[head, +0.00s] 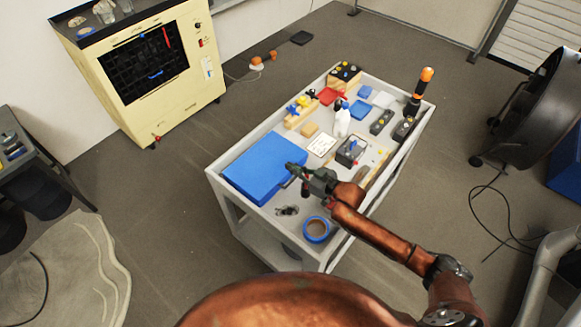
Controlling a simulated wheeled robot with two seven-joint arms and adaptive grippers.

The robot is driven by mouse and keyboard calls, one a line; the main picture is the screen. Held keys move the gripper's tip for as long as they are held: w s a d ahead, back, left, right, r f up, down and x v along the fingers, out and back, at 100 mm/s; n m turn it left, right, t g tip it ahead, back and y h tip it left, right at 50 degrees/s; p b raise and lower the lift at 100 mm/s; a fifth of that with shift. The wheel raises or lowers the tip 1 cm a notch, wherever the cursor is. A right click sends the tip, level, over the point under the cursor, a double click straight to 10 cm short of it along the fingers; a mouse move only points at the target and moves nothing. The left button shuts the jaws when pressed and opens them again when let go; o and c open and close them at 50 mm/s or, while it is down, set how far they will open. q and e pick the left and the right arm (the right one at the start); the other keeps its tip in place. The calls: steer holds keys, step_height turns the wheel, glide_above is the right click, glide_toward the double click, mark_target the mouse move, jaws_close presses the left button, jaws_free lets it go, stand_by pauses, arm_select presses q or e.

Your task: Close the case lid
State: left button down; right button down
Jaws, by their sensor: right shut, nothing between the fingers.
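The blue case (258,168) lies on the near left part of the grey cart top. Its upper face looks flat and unbroken, so the lid appears down; the picture is too small to show any gap or latch. My right gripper (291,169) is shut and empty at the case's right edge. Its fingertips overlap that edge in the picture, and I cannot tell whether they touch it. My left gripper is not in view.
A blue tape roll (316,229) lies near the cart's front edge. A grey box (351,151), a white bottle (342,120) and an orange-topped signal light (420,88) stand farther right. A cream cabinet (160,75) stands behind.

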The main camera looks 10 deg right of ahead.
steer(key=v, duration=1.1)
steer(key=shift+d, duration=0.2)
steer(key=shift+s, duration=0.15)
